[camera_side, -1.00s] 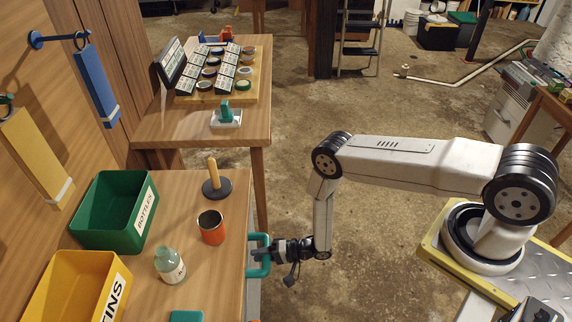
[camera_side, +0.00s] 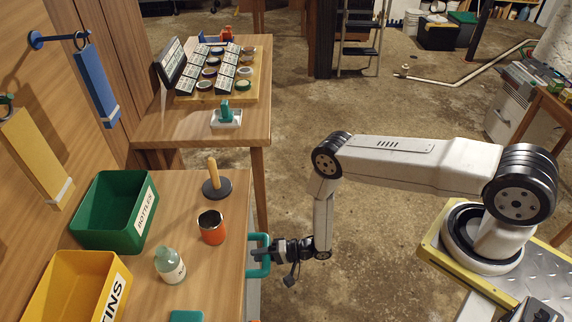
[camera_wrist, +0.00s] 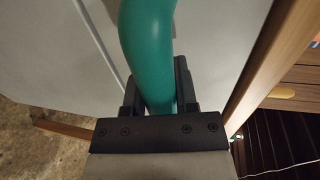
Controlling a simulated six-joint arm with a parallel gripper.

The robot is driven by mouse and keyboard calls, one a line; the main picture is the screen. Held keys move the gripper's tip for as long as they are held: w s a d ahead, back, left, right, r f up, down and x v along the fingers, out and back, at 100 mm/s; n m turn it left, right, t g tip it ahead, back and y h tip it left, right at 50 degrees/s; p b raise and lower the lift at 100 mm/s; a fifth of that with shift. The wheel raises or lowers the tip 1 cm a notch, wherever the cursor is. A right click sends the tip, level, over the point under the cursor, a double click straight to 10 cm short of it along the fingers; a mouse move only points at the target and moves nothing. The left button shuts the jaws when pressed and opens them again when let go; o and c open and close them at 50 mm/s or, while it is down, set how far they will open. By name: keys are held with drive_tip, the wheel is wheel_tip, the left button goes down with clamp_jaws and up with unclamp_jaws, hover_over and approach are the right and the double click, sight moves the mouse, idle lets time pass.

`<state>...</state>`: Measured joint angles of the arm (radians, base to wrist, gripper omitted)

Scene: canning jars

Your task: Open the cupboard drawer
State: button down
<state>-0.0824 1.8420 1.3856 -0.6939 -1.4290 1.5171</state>
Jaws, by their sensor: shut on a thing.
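The cupboard drawer's teal handle (camera_side: 264,256) stands out from the grey front below the wooden worktop, in the side view. In the wrist view the handle (camera_wrist: 148,45) runs down between the two black fingers of my gripper (camera_wrist: 158,95). My gripper (camera_side: 262,254) is shut on the handle, reaching it from the right. The pale drawer front (camera_wrist: 215,50) fills much of the wrist view. Most of the drawer front is hidden under the worktop in the side view, and I cannot tell there whether it stands out at all.
The worktop (camera_side: 200,275) holds a green bin (camera_side: 88,235), a yellow bin (camera_side: 60,300), an orange cup (camera_side: 211,228), a bottle (camera_side: 169,266) and a wooden peg on a dark base (camera_side: 217,188). A second table (camera_side: 190,130) stands behind. Floor right of the handle is free.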

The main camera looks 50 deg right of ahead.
drive_tip(key=shift+d, duration=0.1)
drive_tip(key=f+v, duration=0.2)
drive_tip(key=v, duration=0.9)
drive_tip(key=f+v, duration=0.2)
drive_tip(key=v, duration=0.9)
drive_tip(key=shift+s+d+f, duration=0.35)
drive_tip(key=shift+s+d, duration=0.1)
drive_tip(key=shift+s, duration=0.05)
drive_tip(key=shift+c, duration=2)
unclamp_jaws()
drive_tip(key=shift+s+d, duration=0.1)
